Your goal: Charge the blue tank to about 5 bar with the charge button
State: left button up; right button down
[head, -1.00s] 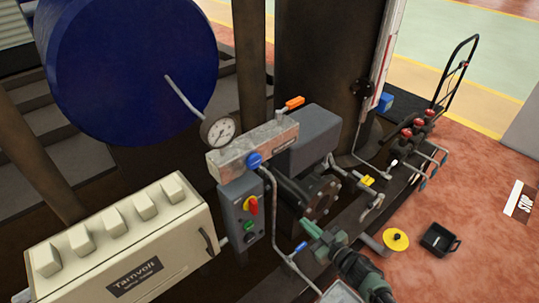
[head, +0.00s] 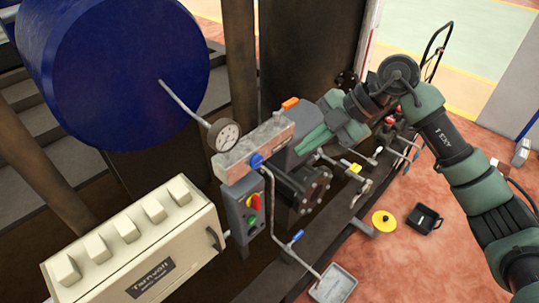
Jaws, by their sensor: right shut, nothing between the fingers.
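The large blue tank (head: 112,75) is at upper left, with a thin pipe running to a round dial gauge (head: 224,135); its needle is too small to read. The gauge sits on a grey metal block (head: 240,160) with a blue round knob (head: 256,160) on its front. My right gripper (head: 302,150) is shut and empty, right of the block, over the grey housing. My left gripper is out of view.
A cream box labelled Tarnvolt (head: 140,250) with several switches stands at lower left. Piping with a yellow-handled valve (head: 355,168) lies right of the control box. A grey tray (head: 333,284), a yellow disc (head: 383,221) and a black container (head: 424,218) are lower down.

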aim_at(257, 162)
jog(key=shift+d+r, duration=0.2)
jog(key=shift+d, duration=0.1)
jog(key=w+a+f+p, duration=0.3)
jog(key=a+f+p, duration=0.1)
jog(key=a+f, duration=0.4)
jog(key=shift+w+a, duration=0.25)
jog(key=shift+a, duration=0.15)
